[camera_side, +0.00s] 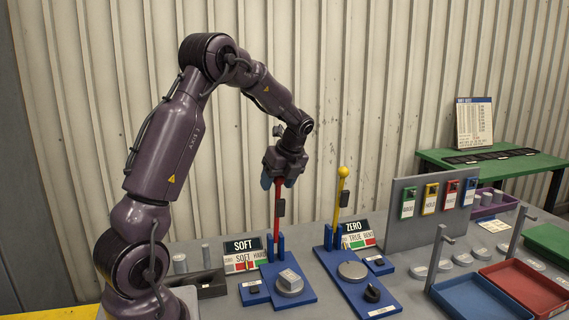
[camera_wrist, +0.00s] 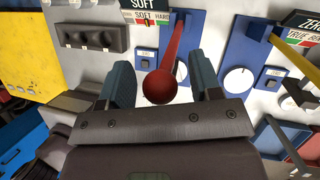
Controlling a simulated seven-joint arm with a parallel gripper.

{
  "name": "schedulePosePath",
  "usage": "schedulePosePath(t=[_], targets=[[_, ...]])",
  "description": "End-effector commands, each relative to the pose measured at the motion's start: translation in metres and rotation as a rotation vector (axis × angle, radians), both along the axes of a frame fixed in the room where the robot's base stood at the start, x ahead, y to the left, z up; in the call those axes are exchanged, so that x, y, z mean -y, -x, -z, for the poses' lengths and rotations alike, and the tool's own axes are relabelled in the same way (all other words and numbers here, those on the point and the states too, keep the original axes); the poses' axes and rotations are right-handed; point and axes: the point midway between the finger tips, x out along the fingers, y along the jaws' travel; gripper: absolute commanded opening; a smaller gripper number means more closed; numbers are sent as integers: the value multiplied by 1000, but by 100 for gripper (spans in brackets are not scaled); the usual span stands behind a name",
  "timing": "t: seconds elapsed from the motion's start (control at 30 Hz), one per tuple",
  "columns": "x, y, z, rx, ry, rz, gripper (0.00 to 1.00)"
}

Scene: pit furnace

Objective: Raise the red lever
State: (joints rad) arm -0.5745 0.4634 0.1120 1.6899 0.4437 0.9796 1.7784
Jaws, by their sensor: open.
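The red lever (camera_side: 277,212) stands nearly upright in a blue bracket on a blue base plate (camera_side: 297,292), beside the SOFT sign. My gripper (camera_side: 279,182) is at its top end, pointing down. In the wrist view the lever's red ball knob (camera_wrist: 158,87) sits between the two blue fingers of my gripper (camera_wrist: 161,75). The fingers are open, with a visible gap on both sides of the knob. The red shaft (camera_wrist: 174,50) runs away from the knob toward the base.
A yellow lever (camera_side: 340,198) with a ball knob stands just right, on its own blue base (camera_side: 368,300) by the ZERO sign. A grey panel (camera_side: 424,240) with coloured tags, a blue tray (camera_side: 468,311) and a red tray (camera_side: 535,306) are further right.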

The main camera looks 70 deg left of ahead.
Motion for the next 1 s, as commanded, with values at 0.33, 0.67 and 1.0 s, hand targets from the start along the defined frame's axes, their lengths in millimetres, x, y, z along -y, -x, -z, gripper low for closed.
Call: schedulePosePath(t=[0.33, 0.67, 1.0], targets=[[26, -17, -70, 5, -4, 4, 58], [40, -24, -105, 3, -1, 3, 58], [41, -24, -107, 1, -1, 2, 58]])
